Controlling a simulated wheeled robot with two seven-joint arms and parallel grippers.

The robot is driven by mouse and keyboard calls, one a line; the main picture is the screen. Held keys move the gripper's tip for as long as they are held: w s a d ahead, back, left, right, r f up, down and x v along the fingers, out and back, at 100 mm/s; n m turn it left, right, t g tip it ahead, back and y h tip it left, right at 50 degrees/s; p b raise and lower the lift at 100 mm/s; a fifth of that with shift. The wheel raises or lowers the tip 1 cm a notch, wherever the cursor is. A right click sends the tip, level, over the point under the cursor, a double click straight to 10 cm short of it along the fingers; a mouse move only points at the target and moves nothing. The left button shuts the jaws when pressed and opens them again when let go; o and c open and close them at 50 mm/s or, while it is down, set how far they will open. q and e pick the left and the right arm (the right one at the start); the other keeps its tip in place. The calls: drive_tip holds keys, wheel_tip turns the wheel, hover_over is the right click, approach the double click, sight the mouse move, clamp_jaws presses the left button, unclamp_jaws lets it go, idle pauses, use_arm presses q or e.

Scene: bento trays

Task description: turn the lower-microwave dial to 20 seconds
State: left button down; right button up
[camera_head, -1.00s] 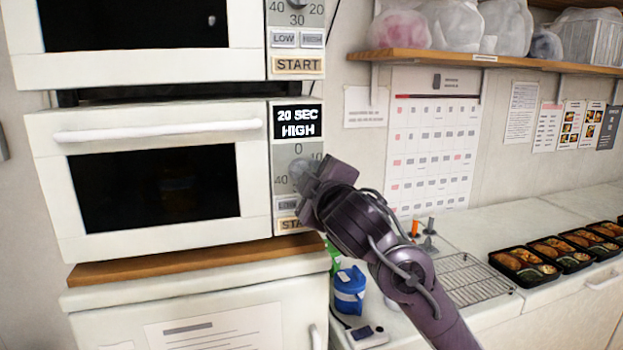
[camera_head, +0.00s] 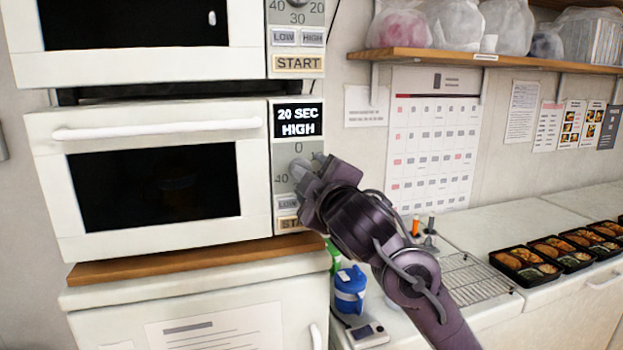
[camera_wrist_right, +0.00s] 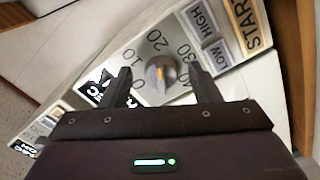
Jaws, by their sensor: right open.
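The lower microwave (camera_head: 255,165) is white with a dark door window. Its display (camera_head: 297,121) reads "20 SEC HIGH". In the right wrist view its round grey dial (camera_wrist_right: 160,73) shows an orange mark, with a ring of numbers around it and "20" just above it. My right gripper (camera_wrist_right: 163,80) is open, with one dark finger on each side of the dial and a visible gap at each finger. In the head view the right gripper (camera_head: 308,172) is at the control panel and hides much of the dial. My left gripper is not in view.
LOW and HIGH buttons (camera_wrist_right: 207,38) and the START button (camera_wrist_right: 249,22) are beside the dial. An upper microwave (camera_head: 150,68) stands above. A blue container (camera_head: 350,290), a wire rack (camera_head: 468,280) and bento trays (camera_head: 555,250) are on the counter at right.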

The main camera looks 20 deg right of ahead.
drive_tip(key=s, duration=0.6)
drive_tip(key=shift+s+a, duration=0.2)
drive_tip(key=shift+s, duration=0.15)
